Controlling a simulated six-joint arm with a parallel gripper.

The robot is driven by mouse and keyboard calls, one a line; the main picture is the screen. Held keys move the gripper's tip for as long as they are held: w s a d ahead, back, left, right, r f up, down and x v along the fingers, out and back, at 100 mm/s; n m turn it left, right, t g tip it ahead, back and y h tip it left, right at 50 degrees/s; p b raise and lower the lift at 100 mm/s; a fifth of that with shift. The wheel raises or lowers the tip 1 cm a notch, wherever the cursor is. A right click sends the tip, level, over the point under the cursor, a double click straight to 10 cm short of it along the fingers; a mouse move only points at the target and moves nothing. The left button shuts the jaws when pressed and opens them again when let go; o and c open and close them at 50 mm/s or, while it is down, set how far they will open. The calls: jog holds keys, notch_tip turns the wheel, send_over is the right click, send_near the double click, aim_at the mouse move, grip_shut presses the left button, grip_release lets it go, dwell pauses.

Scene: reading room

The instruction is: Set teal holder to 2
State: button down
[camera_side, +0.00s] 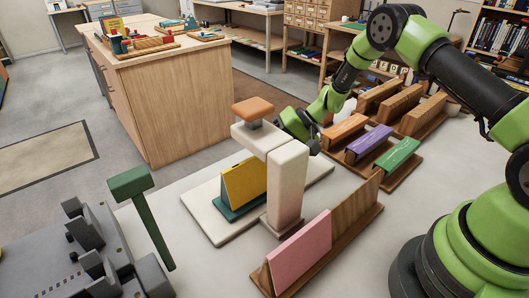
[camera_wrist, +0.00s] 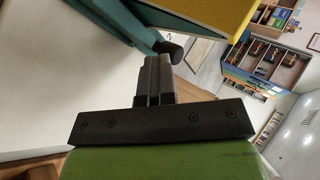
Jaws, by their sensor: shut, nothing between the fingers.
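The teal holder (camera_side: 231,211) stands on a cream base plate in the side view, with a yellow board or book (camera_side: 246,183) leaning in it. Beside and above it is a cream press-like stand (camera_side: 287,185) with an orange-brown top pad (camera_side: 253,107). My gripper (camera_side: 314,149) is just behind the stand's upright, partly hidden by it. In the wrist view my gripper (camera_wrist: 156,66) is shut and empty. Its fingertips point toward a dark rounded knob (camera_wrist: 171,47) by the teal holder (camera_wrist: 105,22) and the yellow piece (camera_wrist: 205,12). I cannot tell whether they touch.
A wooden rack with a pink board (camera_side: 301,252) stands in front right. Racks with orange, purple (camera_side: 369,147) and green boards stand behind right. A green mallet-like tool (camera_side: 142,210) and a grey device (camera_side: 85,255) are at left. White table (camera_side: 190,275) is clear in front.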

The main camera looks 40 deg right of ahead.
jog(key=s+d+r, duration=0.2)
jog(key=d+r, duration=0.1)
jog(key=d, duration=0.3)
jog(key=s+d+r, duration=0.3)
jog(key=d, duration=0.4)
jog(key=x, duration=1)
jog(key=shift+a+r, duration=0.15)
jog(key=shift+a, duration=0.1)
jog(key=shift+w+a, duration=0.3)
jog(key=shift+a, duration=0.25)
jog(key=shift+w+a, duration=0.3)
jog(key=shift+a, duration=0.25)
jog(key=shift+w+a, duration=0.35)
jog(key=shift+a, duration=0.3)
jog(key=shift+a, duration=1.55)
